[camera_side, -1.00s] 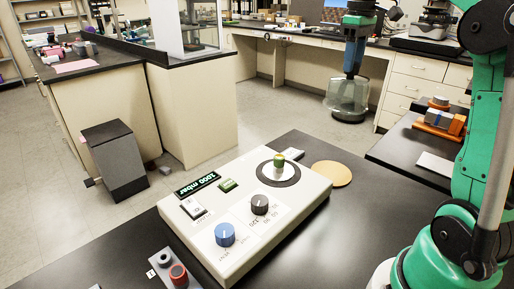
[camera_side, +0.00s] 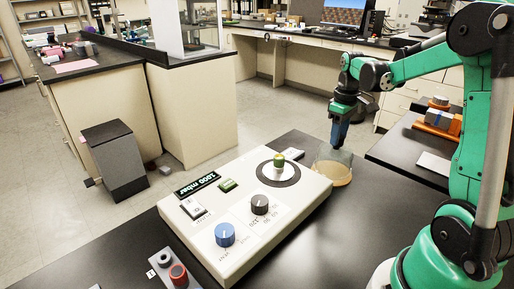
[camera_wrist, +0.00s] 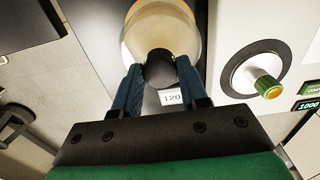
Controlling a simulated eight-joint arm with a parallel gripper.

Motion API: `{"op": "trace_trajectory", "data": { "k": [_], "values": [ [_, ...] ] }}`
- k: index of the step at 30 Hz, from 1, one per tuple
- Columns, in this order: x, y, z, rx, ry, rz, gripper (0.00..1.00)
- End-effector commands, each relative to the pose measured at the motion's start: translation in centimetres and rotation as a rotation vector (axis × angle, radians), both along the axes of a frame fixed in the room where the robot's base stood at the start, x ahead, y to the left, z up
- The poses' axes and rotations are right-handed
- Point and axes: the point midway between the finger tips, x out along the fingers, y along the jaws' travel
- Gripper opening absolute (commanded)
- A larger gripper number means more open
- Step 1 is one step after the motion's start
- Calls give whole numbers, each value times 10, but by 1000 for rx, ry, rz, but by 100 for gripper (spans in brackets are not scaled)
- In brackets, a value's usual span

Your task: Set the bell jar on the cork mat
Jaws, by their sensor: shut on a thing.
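The clear bell jar (camera_side: 322,158) is upright below my gripper (camera_side: 338,138) in the side view. My gripper is shut on the jar's dark knob (camera_wrist: 160,70), which shows between the two blue fingers (camera_wrist: 158,88) in the wrist view. The tan cork mat (camera_side: 336,175) lies on the black bench behind the white console and shows through the glass. The jar's outline roughly covers the mat. I cannot tell whether its rim touches the mat or is slightly above it.
The white console (camera_side: 245,215) with knobs and a round plate (camera_side: 278,171) stands close beside the mat. A "120" label (camera_wrist: 171,97) lies near the fingers in the wrist view. A side bench (camera_side: 410,150) with an orange-based item is to the right.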

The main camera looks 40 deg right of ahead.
Motion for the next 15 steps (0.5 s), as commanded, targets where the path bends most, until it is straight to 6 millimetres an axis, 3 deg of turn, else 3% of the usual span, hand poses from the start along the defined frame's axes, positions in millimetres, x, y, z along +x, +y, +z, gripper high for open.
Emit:
{"op": "trace_trajectory", "data": {
  "k": [3, 14, 15],
  "values": [
    [0, 0, -11, 0, 0, 0, 0],
    [0, 0, -14, 0, 0, 0, 0],
    [0, 0, -15, 0, 0, 0, 41]
  ]
}}
